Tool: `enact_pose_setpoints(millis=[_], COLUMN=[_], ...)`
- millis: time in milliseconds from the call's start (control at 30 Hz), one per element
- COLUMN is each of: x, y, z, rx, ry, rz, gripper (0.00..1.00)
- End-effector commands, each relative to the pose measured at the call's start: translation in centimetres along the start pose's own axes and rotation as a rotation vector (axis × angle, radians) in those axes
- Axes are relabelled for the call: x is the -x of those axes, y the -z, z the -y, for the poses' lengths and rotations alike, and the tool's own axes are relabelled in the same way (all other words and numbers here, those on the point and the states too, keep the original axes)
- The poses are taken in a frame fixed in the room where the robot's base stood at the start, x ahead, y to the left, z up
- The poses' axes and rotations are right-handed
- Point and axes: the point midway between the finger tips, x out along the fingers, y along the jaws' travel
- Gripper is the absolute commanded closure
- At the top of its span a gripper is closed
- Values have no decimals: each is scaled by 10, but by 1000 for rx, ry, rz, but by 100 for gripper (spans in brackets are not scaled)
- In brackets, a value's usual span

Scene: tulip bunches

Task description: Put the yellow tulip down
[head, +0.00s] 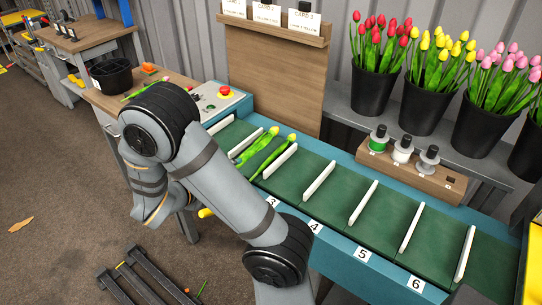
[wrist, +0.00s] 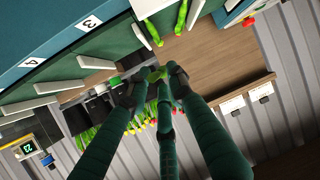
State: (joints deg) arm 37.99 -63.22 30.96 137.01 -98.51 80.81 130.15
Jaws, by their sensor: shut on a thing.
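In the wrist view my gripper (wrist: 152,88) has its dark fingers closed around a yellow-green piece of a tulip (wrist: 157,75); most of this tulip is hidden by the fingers. In the head view my arm hides the gripper. A small yellow shape (head: 205,212) shows beside my arm there; I cannot tell whether it is the held tulip's bloom. Two other yellow tulips, one left (head: 249,143) and one right (head: 280,148), lie on the green belt (head: 320,185) between white dividers. Their green stems also show at the top of the wrist view (wrist: 152,32).
White dividers (head: 319,180) split the belt into numbered slots; the slots to the right are empty. Black buckets (head: 372,90) of red, yellow and pink tulips stand behind. A spool rack (head: 410,172) sits beyond the belt. A control box (head: 219,103) and black bin (head: 112,76) are at left.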

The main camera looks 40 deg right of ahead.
Motion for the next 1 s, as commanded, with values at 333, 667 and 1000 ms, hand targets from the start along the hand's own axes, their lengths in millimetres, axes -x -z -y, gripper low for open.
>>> enact_pose_setpoints(millis=[333, 667, 1000], x=[-66, -114, -145], y=[35, 28, 22], z=[-59, 2, 43], rx=[26, 29, 25], ry=[-124, -128, -125], rz=[8, 9, 7], gripper=[100, 100, 100])
